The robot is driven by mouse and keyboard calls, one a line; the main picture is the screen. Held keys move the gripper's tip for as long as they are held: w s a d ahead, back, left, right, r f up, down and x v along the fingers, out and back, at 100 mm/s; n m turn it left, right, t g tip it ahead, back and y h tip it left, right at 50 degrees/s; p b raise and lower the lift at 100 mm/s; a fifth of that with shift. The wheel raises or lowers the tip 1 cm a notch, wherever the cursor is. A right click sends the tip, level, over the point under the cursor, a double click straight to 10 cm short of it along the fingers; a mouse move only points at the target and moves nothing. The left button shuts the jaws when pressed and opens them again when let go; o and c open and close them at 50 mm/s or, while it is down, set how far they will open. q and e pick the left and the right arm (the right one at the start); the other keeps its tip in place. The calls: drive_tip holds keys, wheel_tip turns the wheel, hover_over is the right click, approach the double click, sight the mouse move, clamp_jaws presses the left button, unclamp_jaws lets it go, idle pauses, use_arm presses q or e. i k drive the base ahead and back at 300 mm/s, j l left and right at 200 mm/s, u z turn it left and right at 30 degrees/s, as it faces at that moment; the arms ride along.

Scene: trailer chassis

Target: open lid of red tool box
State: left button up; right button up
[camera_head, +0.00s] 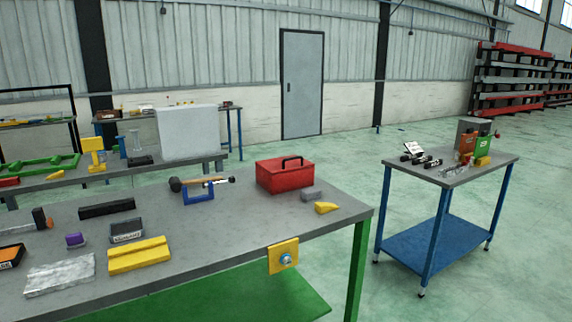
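The red tool box (285,177) stands near the far right end of the grey workbench. Its lid looks closed, and a black handle stands up on top. Neither of my grippers shows in the head view.
The workbench (229,229) holds a yellow wedge (326,208) and a grey piece (311,195) by the box, a blue clamp (198,196), a yellow block (139,255) and a hammer (38,220). A blue-legged cart (452,172) stands right, with open floor between.

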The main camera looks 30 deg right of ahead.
sight(284, 163)
drive_tip(key=z, duration=0.9)
